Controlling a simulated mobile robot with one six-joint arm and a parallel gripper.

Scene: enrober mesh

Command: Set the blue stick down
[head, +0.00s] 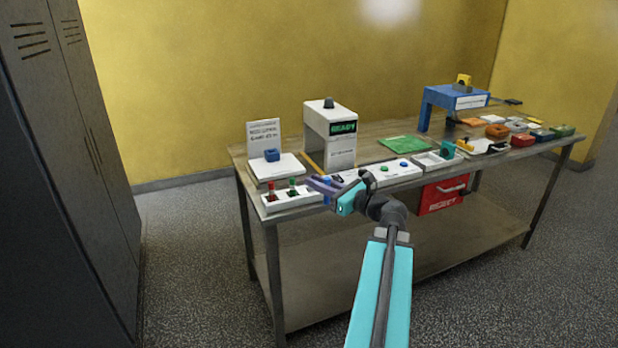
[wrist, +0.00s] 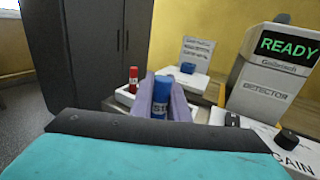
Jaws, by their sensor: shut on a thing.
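My gripper (head: 320,184) is at the front edge of the table, at the right end of a white rack (head: 307,198). In the wrist view its two purple fingers (wrist: 162,98) are shut on the blue stick (wrist: 160,94), which stands roughly upright between them. The stick carries pale lettering. Its lower end is hidden, so I cannot tell whether it touches the rack. A red stick (head: 271,188) and a green stick (head: 292,187) stand in the rack. The red stick also shows in the wrist view (wrist: 133,76); the green one is hidden there.
Behind the rack is a white scale (head: 288,168) with a blue block on it and a sign behind. A white detector (head: 342,150) reading READY stands to its right. A white control panel (head: 389,172) lies right of my gripper. Grey lockers (head: 65,150) stand left of the table.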

